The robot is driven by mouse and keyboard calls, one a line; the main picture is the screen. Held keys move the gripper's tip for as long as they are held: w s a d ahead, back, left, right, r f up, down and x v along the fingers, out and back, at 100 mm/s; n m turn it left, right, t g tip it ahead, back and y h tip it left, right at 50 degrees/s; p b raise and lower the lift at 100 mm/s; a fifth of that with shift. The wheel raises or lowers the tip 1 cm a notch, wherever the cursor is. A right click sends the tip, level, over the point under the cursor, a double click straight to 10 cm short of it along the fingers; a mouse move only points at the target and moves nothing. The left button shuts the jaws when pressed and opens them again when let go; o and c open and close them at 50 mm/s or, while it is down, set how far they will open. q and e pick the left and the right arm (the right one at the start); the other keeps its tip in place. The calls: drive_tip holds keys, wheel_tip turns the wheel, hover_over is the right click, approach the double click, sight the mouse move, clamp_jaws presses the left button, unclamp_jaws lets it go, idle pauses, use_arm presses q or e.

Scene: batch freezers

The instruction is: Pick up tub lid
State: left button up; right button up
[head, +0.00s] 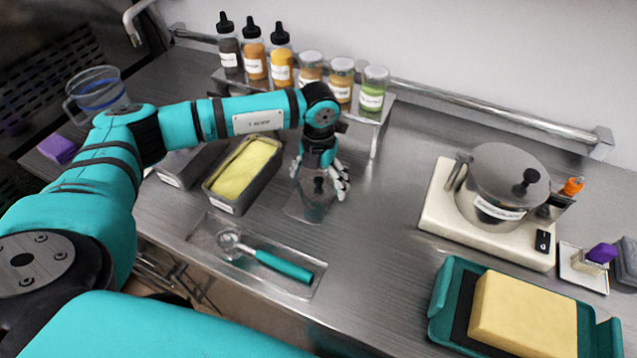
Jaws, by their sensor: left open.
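The tub lid (309,206) is a flat, greyish rectangular plate with a dark knob, lying on the steel counter near the middle of the head view. My left gripper (319,179) points down over it, open, with its fingers apart on either side of the knob. I cannot tell whether the fingers touch the lid. A metal tub (230,205) filled with something yellow stands just left of the lid, uncovered. A second metal tub (172,180) is left of that, partly hidden by my left arm. My right gripper is not in view.
A tray (207,228) with a teal-handled scoop (280,265) lies in front of the lid. A raised shelf (377,140) with bottles and jars stands behind. A pot (500,185) on a pale scale and a teal tray (440,325) with a yellow block are right. Counter between is clear.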

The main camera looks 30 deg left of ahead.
use_arm(q)
drive_tip(key=shift+s, duration=0.1)
clamp_jaws()
idle(0.6)
